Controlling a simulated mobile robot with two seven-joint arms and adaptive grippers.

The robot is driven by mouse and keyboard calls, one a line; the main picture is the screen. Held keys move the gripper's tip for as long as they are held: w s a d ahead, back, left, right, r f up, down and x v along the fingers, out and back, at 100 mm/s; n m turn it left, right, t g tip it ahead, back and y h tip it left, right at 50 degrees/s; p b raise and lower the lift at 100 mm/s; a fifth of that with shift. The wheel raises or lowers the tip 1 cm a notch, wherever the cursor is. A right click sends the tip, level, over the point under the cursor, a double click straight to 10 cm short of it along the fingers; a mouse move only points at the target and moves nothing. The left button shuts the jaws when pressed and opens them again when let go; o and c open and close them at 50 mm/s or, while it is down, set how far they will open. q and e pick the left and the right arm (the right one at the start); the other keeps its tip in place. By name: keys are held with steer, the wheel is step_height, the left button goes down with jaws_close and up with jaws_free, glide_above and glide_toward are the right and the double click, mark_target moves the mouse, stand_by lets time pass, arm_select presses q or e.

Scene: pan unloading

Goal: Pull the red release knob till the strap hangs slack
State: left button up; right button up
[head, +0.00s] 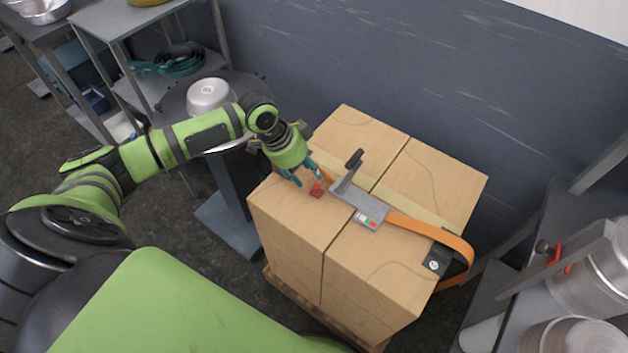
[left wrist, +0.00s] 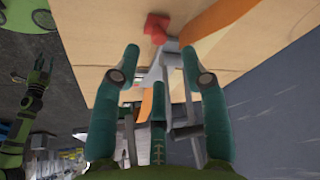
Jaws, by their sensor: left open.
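The red release knob (head: 317,189) sits at the left end of the grey ratchet buckle (head: 358,206) on top of the cartons. It also shows in the left wrist view (left wrist: 156,28), beyond my fingertips. The orange strap (head: 425,231) runs from the buckle to the right and bows out in a loop over the carton edge. My left gripper (head: 305,178) is open just left of the knob and above the carton top, with its teal fingers apart and nothing between them at the knob. I cannot tell whether a finger touches the knob.
The strapped cartons (head: 290,221) stand on a wooden pallet (head: 284,292). The buckle's black-tipped lever (head: 350,168) stands up close to my left gripper. A round metal pan (head: 209,94) rests on a stand behind my arm. Racks with pans stand at the right and upper left.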

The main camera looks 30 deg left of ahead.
mark_target(317, 186)
arm_select(q)
steer(key=shift+x, duration=2.8)
jaws_close()
steer(key=shift+s+p, duration=0.1)
steer(key=shift+p, duration=0.2)
